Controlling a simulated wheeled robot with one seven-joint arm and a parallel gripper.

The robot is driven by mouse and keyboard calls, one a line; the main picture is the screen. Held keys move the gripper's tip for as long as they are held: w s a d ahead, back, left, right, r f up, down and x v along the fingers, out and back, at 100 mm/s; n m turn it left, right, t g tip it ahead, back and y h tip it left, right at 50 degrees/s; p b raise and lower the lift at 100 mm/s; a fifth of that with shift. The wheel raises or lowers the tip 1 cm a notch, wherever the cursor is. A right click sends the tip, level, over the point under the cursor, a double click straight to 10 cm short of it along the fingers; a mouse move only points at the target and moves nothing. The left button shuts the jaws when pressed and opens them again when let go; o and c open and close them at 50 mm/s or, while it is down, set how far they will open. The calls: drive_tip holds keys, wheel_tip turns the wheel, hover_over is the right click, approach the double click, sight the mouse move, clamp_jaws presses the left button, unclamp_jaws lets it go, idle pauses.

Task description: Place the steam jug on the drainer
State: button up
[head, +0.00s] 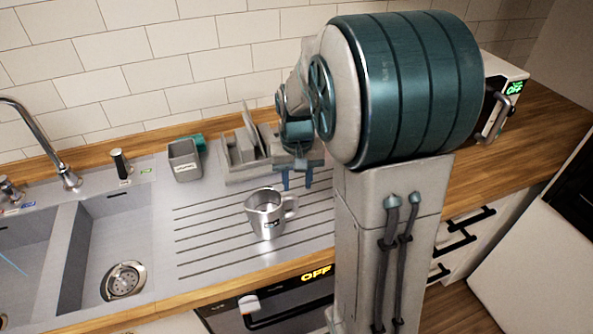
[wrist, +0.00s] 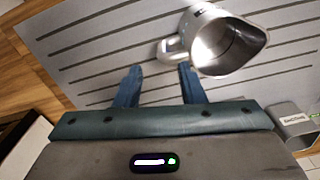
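The steam jug (head: 265,214) is a metal jug with a handle on its right side. It stands upright on the grooved drainer (head: 210,247) beside the sink. My gripper (head: 298,178) is above the drainer, up and to the right of the jug. In the wrist view the jug (wrist: 228,43) lies just beyond the fingertips, with its handle toward them. My gripper (wrist: 160,72) has its two blue fingers apart with nothing between them. The handle is close to the fingertips, but no contact can be made out.
A grey holder (head: 184,160) and a grey rack (head: 243,150) with upright items stand along the drainer's back. The sink basin (head: 110,245) is at left with a faucet (head: 40,140). A white appliance (head: 500,95) is at back right. The drainer left of the jug is clear.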

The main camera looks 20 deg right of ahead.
wheel_tip(320, 180, up, 3)
drive_tip(key=shift+r, duration=0.1)
drive_tip(key=s+a+r+n+t, duration=0.1)
drive_tip(key=s+a+r, duration=0.1)
drive_tip(key=s, duration=0.6)
drive_tip(key=s+a+r+n+t, duration=0.1)
drive_tip(key=s+a+t, duration=0.1)
drive_tip(key=s, duration=0.5)
drive_tip(key=shift+s+a+r+t, duration=0.2)
drive_tip(key=shift+s+r+t, duration=0.1)
drive_tip(key=shift+s+r, duration=0.1)
idle(0.4)
